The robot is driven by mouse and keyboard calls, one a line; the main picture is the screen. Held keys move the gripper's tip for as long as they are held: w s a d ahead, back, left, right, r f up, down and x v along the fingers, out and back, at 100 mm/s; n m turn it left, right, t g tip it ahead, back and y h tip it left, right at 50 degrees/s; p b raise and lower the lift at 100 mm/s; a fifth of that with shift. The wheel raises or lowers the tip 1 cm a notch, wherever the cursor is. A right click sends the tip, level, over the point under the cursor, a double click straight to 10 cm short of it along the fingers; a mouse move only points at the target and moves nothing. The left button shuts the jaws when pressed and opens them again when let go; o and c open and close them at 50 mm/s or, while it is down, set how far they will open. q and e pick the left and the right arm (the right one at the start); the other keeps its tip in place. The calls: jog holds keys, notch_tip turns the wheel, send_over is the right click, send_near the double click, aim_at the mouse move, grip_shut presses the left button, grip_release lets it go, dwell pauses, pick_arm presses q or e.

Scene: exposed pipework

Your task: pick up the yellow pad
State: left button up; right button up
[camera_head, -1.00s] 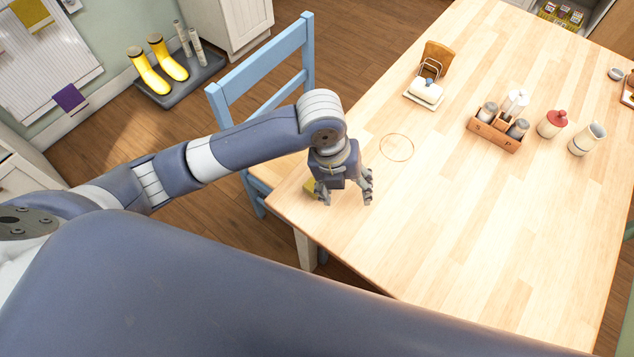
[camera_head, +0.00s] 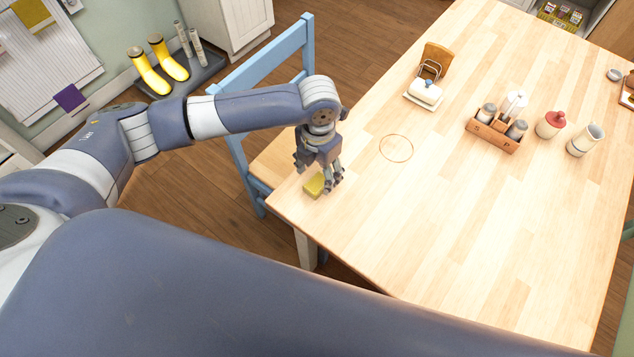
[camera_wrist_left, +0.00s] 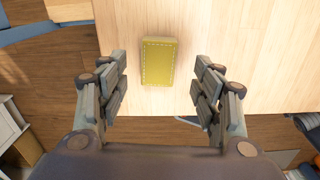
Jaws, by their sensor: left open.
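The yellow pad (camera_head: 314,185) lies on the wooden table (camera_head: 440,240) near its left corner. In the left wrist view the yellow pad (camera_wrist_left: 158,61) is a flat block with a pale stitched line along its edge. It lies ahead of the fingers, roughly midway between their lines. My left gripper (camera_head: 320,180) is over the table corner, just above and beside the pad, fingers pointing down. In the left wrist view my left gripper (camera_wrist_left: 163,85) is open with nothing between its fingers. My right gripper does not show.
A blue chair (camera_head: 262,90) stands against the table's left side. A napkin holder (camera_head: 432,67), a white butter dish (camera_head: 426,91), a wooden caddy with shakers (camera_head: 494,134), a red-lidded jar (camera_head: 550,124) and a white jug (camera_head: 584,140) stand farther back. The table around the pad is clear.

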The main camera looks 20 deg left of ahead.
aim_at(317, 182)
pick_arm(q)
notch_tip(317, 182, down, 4)
jog(key=shift+a+f+p, duration=0.15)
jog(key=shift+p, duration=0.15)
jog(key=c, duration=1)
jog(key=shift+o, duration=0.2)
jog(key=shift+r, duration=0.75)
jog(key=shift+s+d+r+b, duration=0.1)
jog(key=shift+s+r+b, duration=0.15)
jog(key=shift+r, duration=0.25)
jog(key=shift+s+d+r+b, duration=0.1)
jog(key=shift+r+b, duration=0.2)
jog(key=shift+r, duration=0.2)
jog(key=s+d, duration=0.2)
jog(key=s, duration=0.2)
jog(key=s+d+r+b, duration=0.1)
jog(key=s+d, duration=0.1)
jog(key=s, duration=0.2)
jog(key=s+d+b, duration=0.1)
jog(key=s+d, duration=0.2)
jog(key=s, duration=0.1)
jog(key=shift+s+r, duration=0.2)
jog(key=shift+s, duration=0.05)
jog(key=shift+s+d+r, duration=0.1)
jog(key=shift+s+d, duration=0.15)
jog(key=shift+s, duration=0.2)
jog(key=shift+c, duration=0.4)
